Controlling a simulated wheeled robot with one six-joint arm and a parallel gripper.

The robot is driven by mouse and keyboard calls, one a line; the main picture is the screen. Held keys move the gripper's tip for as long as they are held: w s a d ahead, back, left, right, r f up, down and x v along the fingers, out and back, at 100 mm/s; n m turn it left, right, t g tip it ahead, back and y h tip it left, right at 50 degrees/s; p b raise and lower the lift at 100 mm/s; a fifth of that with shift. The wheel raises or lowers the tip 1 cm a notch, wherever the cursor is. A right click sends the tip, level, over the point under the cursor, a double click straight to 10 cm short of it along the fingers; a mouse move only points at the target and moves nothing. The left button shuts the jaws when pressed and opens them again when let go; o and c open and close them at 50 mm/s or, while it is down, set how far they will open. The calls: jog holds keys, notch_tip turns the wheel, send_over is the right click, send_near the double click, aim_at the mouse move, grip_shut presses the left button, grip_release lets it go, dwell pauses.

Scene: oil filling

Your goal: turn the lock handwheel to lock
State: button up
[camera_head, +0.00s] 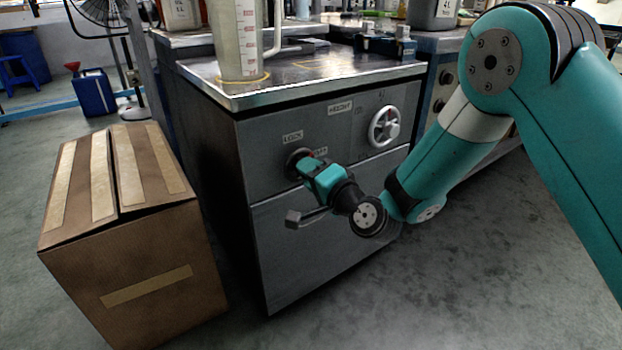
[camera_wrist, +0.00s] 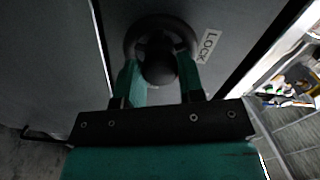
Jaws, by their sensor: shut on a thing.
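The lock handwheel (camera_wrist: 133,38) is a dark round wheel on the front of a grey metal cabinet, with a "LOCK" label beside it in the wrist view. In the head view my gripper (camera_head: 309,168) reaches the cabinet front from the right.
A silver height handwheel (camera_head: 384,126) is on the same cabinet (camera_head: 330,250), to the right. A measuring jug (camera_head: 236,40) stands on the cabinet top. A cardboard box (camera_head: 130,225) stands on the floor at left. The floor at lower right is clear.

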jog(key=shift+f+n+b, duration=0.15)
jog(key=shift+n+b, duration=1.9)
jog(key=shift+n, duration=2.15)
jog(key=o, duration=0.9)
jog(key=shift+r+b+v, duration=0.1)
jog(key=shift+b+v, duration=3.5)
jog(key=shift+v, duration=0.75)
jog(key=shift+r+b+v, duration=0.15)
jog(key=shift+b+v, duration=3.45)
jog(key=shift+v, duration=0.8)
jog(key=shift+s+a, duration=0.15)
